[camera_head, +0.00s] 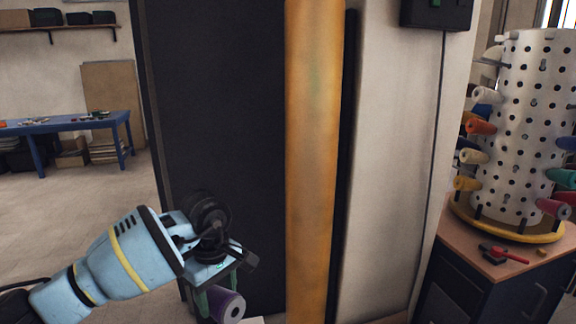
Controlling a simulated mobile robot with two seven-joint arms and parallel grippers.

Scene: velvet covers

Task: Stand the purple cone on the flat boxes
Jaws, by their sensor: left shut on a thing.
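My left gripper (226,283) comes in from the lower left on a pale blue arm. It is shut on the purple cone (229,307), a spool of purple thread whose pale end with a dark hole faces me. The cone lies tilted, and part of it is hidden behind the fingers. A stack of flat boxes or sheets (105,150) shows under the blue table at the far left; I cannot tell if these are the task's flat boxes. The gripper is far from that stack. My right gripper is not in view.
A dark panel (225,100) and a yellow post (313,150) stand close in front. At right, a white perforated drum (525,130) with several coloured cones stands on a wood-topped cabinet (462,245). A blue table (70,124) is far left; the floor before it is clear.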

